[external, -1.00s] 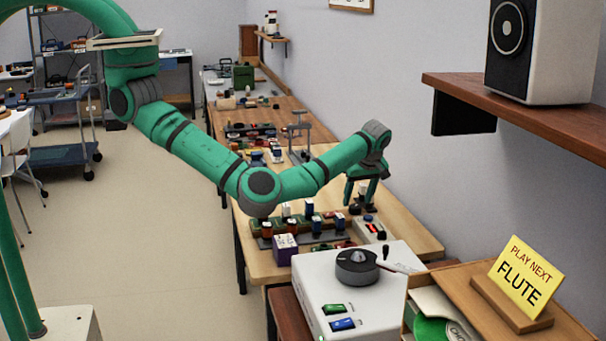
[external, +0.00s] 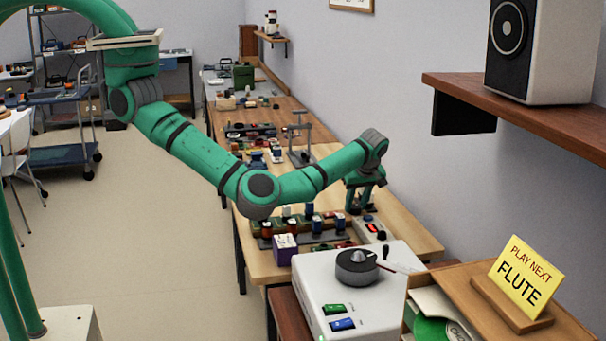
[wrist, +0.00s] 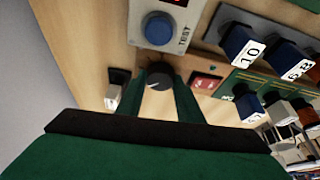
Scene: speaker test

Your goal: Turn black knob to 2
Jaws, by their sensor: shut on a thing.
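The pointer line runs toward the lower left of that view. No numbers around the knob can be read, so its setting cannot be told. In the external view my gripper (external: 361,207) points down at the bench, behind the small grey box with a red display. The knob is too small and covered to make out there.
Close by in the wrist view are a blue button (wrist: 158,28) marked TEST, a red-and-white part (wrist: 206,83), a black-and-white part (wrist: 116,90) and labelled blue blocks (wrist: 240,45). In the external view, a white box (external: 350,300) with a dial and a yellow FLUTE sign (external: 525,275) stand nearer.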

